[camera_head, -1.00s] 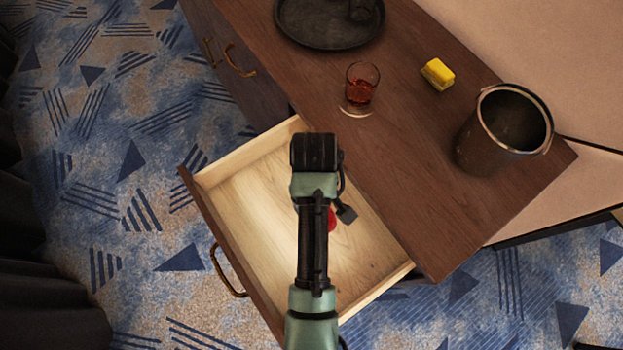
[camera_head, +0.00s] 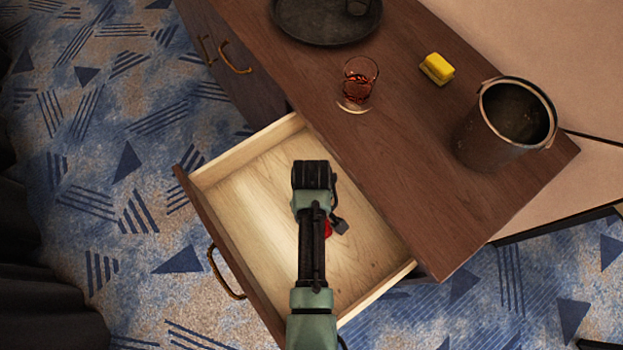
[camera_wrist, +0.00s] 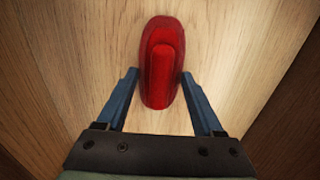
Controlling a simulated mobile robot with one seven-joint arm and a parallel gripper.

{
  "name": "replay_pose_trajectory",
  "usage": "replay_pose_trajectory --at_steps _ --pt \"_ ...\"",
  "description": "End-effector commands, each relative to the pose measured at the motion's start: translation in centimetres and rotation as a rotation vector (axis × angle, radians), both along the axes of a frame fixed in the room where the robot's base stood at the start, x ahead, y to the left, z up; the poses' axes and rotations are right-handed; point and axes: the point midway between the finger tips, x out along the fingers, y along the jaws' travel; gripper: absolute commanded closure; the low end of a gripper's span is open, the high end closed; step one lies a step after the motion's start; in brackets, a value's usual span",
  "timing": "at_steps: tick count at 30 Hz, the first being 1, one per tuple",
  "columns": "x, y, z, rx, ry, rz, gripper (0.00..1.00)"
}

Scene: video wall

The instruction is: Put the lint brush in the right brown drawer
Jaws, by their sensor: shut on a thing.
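The lint brush (camera_wrist: 161,50) is red, with a raised bar along its middle. It shows in the wrist view between the two blue fingers of my gripper (camera_wrist: 159,76), which is shut on it. In the head view only a small red part of the brush (camera_head: 327,229) shows beside my arm, over the open drawer; the fingers are hidden there. The brown drawer (camera_head: 232,195) is pulled out, with a pale wooden inside and a brass handle. Pale wood lies behind the brush in the wrist view; I cannot tell whether the brush touches it.
The dark wood cabinet top (camera_head: 395,150) holds a round black tray (camera_head: 300,30), a glass of amber drink (camera_head: 358,85), a yellow sponge-like block (camera_head: 437,68) and a dark bucket (camera_head: 490,135). A closed drawer (camera_head: 245,85) is at the upper left. The visible drawer floor is otherwise clear.

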Motion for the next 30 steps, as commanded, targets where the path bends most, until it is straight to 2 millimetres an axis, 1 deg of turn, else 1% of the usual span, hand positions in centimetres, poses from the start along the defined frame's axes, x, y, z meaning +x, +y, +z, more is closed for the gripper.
replay_pose_trajectory --at_steps 5,6,10,11,19,23,26,30 --pt "0.0 0.0 -0.4 -0.001 0.001 0.000 0.84" --pt "0.0 0.0 -0.3 0.000 0.000 0.000 0.28" --pt "0.0 0.0 -0.3 -0.001 0.001 0.000 0.05" --pt "0.0 0.0 -0.3 -0.001 0.001 0.000 0.02" --pt "0.0 0.0 -0.2 -0.001 0.001 0.000 0.02" --pt "0.0 0.0 0.7 0.000 -0.001 0.000 0.02" --pt "0.0 0.0 2.3 0.000 -0.002 0.000 0.02" --pt "0.1 0.0 5.4 0.000 -0.005 0.000 0.02"
